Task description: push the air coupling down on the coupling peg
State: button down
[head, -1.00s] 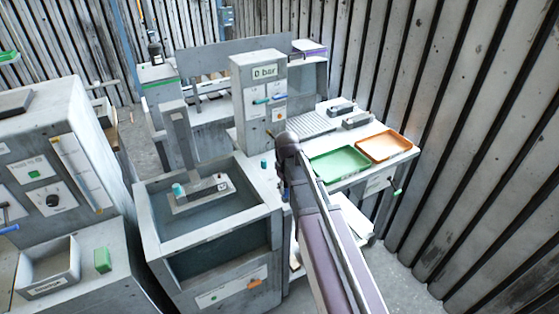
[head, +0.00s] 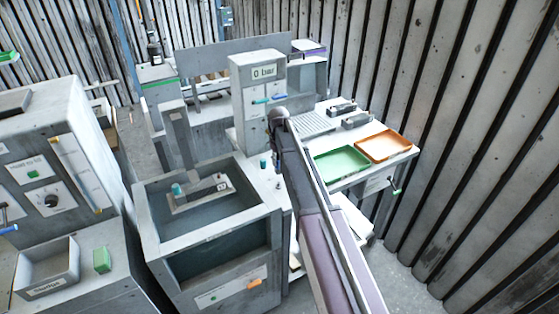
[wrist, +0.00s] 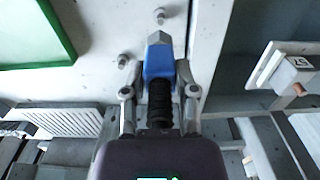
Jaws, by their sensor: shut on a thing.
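In the wrist view my gripper (wrist: 160,82) is shut on the air coupling (wrist: 158,62), a blue body with a grey faceted tip and a black ribbed sleeve. The tip points to the top of the picture. A small round metal post (wrist: 160,15) stands on the pale bench just beyond the tip, apart from it in the picture. A second small post (wrist: 123,60) stands left of the tip. I cannot tell which is the coupling peg. In the head view my arm's end hides the fingers and coupling.
A green tray (head: 340,170) and an orange tray (head: 387,158) lie on the bench right of my arm. A grey cabinet reading "0 bar" (head: 263,71) stands behind it. The water tank (head: 228,236) with a fixture inside is to the left.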

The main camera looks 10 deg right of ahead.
aim_at(278, 168)
jog(key=shift+f, duration=0.15)
jog(key=shift+f+b, duration=1.85)
jog(key=shift+b, duration=0.15)
jog(key=shift+s+f+b, duration=0.15)
jog(key=shift+f+b, duration=1.45)
dwell(2.4)
jog(key=shift+c, duration=1.5)
grip_release()
jog(key=shift+s, duration=0.1)
jog(key=s+m, duration=0.3)
jog(key=s, duration=2.5)
jog(key=shift+s+d+m, duration=0.2)
jog(key=shift+s+m, duration=0.1)
jog(key=shift+s, duration=0.1)
